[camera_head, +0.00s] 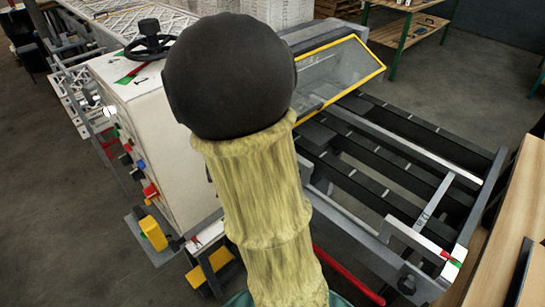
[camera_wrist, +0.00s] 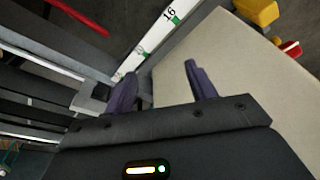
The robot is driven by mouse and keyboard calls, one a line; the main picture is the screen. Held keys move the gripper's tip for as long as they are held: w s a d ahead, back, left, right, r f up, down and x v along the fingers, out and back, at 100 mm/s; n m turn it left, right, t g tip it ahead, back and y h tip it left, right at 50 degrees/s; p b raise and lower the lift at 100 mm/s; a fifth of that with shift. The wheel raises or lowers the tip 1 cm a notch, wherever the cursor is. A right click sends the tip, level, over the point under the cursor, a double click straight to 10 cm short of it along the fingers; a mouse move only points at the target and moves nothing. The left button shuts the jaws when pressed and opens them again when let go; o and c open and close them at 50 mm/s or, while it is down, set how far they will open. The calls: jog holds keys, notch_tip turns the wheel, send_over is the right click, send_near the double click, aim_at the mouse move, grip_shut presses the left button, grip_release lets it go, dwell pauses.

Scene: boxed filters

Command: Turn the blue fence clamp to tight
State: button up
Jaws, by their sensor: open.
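I cannot pick out a blue fence clamp in either view; my own arm covers the middle of the head view. In the wrist view, my gripper (camera_wrist: 162,72) is open, its two dark purple-blue fingers apart with nothing seen between them. The fingers lie over a pale machine panel and beside a white scale rail (camera_wrist: 150,42) marked 16 with green marks. A small grey block (camera_wrist: 93,92) sits just left of the left finger, by the rail. The gripper's fingers are hidden in the head view.
A white machine cabinet (camera_head: 150,130) with a black handwheel (camera_head: 148,42) and coloured buttons stands at left. A yellow-framed clear guard (camera_head: 345,72) and black slatted bed (camera_head: 375,150) lie at right. A yellow block (camera_head: 153,233) and red bar (camera_head: 345,275) are low in front.

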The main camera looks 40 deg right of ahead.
jog(key=w+d+r+m+h+p, duration=0.2)
jog(key=d+r+m, duration=0.3)
jog(key=d, duration=0.8)
notch_tip(320, 180, up, 2)
jog(key=shift+w+r+h, duration=0.25)
jog(key=shift+w+h, duration=0.15)
jog(key=shift+w, duration=0.05)
jog(key=shift+d+f, duration=0.15)
jog(key=b+x, duration=0.3)
jog(key=x, duration=1.4)
jog(key=shift+w, duration=0.1)
jog(key=shift+c, duration=0.3)
jog(key=c, duration=0.9)
jog(key=shift+c, duration=0.2)
